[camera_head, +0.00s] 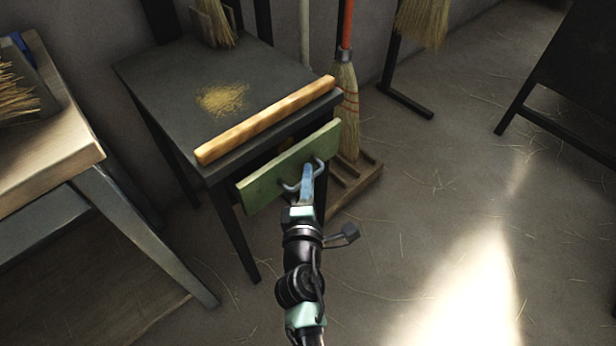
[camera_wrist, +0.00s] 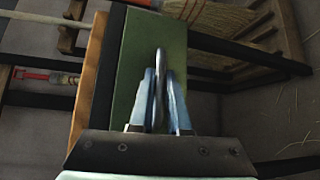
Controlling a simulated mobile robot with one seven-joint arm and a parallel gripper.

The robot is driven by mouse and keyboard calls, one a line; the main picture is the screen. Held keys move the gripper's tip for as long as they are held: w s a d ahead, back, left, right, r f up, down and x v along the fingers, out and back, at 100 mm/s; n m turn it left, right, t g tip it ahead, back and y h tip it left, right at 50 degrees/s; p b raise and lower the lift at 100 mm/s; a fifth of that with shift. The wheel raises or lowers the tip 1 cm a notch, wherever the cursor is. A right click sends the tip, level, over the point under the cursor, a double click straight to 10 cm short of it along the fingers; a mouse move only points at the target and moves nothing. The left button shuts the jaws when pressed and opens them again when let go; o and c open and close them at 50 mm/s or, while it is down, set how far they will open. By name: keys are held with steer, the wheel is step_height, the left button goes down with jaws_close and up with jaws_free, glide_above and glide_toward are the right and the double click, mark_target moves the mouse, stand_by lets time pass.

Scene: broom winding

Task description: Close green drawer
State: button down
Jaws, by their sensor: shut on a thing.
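The green drawer (camera_head: 262,186) is under the front edge of a dark table. Its front panel stands out a little from the table, with a dark gap behind it. A grey metal handle (camera_head: 290,187) is on the panel. My gripper (camera_head: 307,172) is at the handle, its blue fingers shut on it. In the wrist view the green panel (camera_wrist: 132,75) is upright in the picture, and my gripper's fingers (camera_wrist: 161,90) close around the curved handle (camera_wrist: 184,10). The inside of the drawer is mostly hidden.
The dark table (camera_head: 160,75) carries a wooden strip (camera_head: 265,120) along its front edge and a pile of straw (camera_head: 222,98). A broom (camera_head: 346,100) stands at its right by a wooden rack (camera_head: 355,185). A wooden bench (camera_head: 50,150) is at left.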

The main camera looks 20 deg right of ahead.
mark_target(293, 170)
stand_by(0.4)
steer(key=w+b, duration=0.1)
steer(key=w, duration=0.1)
steer(key=w+a+b, duration=0.1)
steer(key=w, duration=0.1)
steer(key=shift+a+f, duration=0.1)
steer(key=shift+a, duration=0.1)
steer(key=shift+a+r, duration=0.1)
steer(key=shift+r, duration=0.1)
steer(key=c, duration=0.9)
jaws_free()
steer(key=shift+w, duration=0.1)
steer(key=p+v, duration=0.2)
steer(key=v, duration=1.1)
